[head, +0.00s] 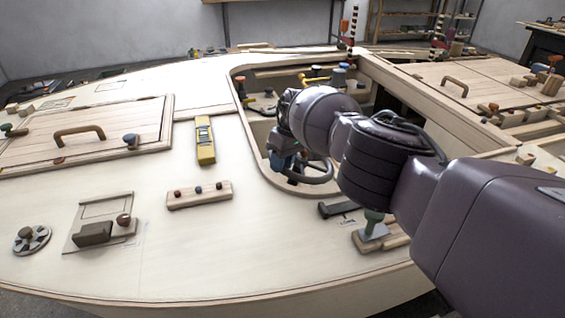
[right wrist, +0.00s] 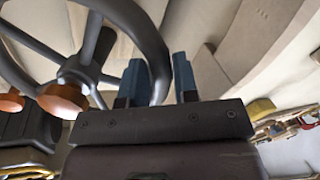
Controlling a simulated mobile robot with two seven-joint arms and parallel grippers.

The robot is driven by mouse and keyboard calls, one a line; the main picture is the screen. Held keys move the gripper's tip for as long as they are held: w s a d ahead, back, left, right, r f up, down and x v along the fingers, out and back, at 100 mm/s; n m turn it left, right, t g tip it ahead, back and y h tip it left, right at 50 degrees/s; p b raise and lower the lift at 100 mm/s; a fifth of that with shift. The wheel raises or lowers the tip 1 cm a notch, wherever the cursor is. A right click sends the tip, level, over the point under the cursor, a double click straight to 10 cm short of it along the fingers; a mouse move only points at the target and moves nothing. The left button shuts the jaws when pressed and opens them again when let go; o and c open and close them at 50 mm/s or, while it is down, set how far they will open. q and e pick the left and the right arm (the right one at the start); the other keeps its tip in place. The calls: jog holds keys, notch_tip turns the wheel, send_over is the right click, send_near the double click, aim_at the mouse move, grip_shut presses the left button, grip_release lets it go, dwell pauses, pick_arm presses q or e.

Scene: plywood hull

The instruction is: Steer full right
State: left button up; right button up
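The dark steering wheel (head: 318,178) is in the recessed cockpit, partly hidden behind my right arm. In the right wrist view the wheel (right wrist: 35,62) fills the upper left, with spokes meeting near a copper-coloured knob (right wrist: 62,100). My right gripper (head: 283,160) is at the left part of the wheel. My left gripper is not in view.
The pale deck (head: 150,220) surrounds the cockpit opening. A yellow level (head: 205,145), a strip with several knobs (head: 199,195) and a hatch with a handle (head: 80,135) lie to the left. A green-handled lever (head: 373,225) stands close under my right arm.

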jog(key=o, duration=0.4)
jog(key=shift+a+r, duration=0.15)
jog(key=shift+a, duration=0.2)
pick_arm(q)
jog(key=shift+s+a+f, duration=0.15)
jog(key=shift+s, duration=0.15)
pick_arm(e)
jog(key=shift+d, duration=0.15)
jog(key=shift+d, duration=0.1)
jog(key=shift+w+d+r, duration=0.1)
jog(key=shift+r, duration=0.3)
pick_arm(q)
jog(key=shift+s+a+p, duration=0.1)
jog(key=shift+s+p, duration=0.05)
jog(key=shift+p, duration=0.45)
pick_arm(e)
jog(key=shift+v, duration=4.85)
